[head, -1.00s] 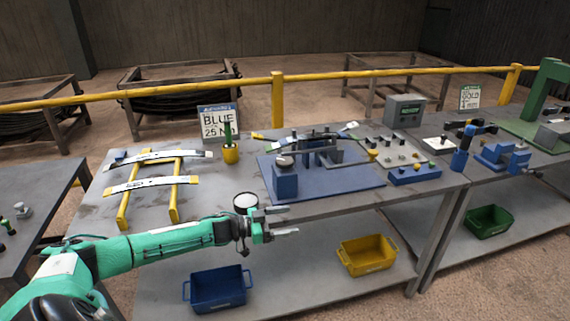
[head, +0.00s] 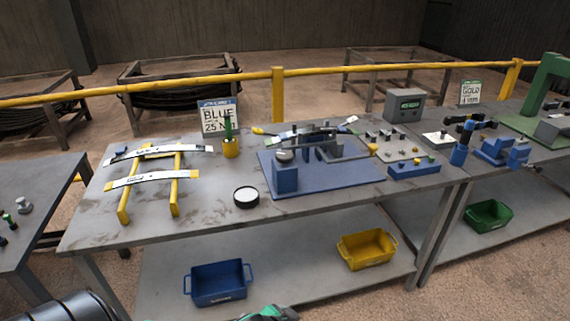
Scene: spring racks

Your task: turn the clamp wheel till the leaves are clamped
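The clamping fixture stands on a blue base plate (head: 345,177) on the middle bench. A blue block (head: 286,179) at its front left carries a round grey disc (head: 285,155), which looks like the clamp wheel. Behind it, dark leaves (head: 310,138) lie across the upright blue supports. From this distance I cannot tell whether the leaves are pressed together. Neither of my grippers shows.
A yellow rack (head: 124,203) with light leaf strips stands at the left. A round black-rimmed dish (head: 246,197) sits near the front edge. A yellow cup (head: 231,148), a BLUE 25 sign (head: 219,117) and a blue tray (head: 414,170) flank the fixture. Bins are on the lower shelf.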

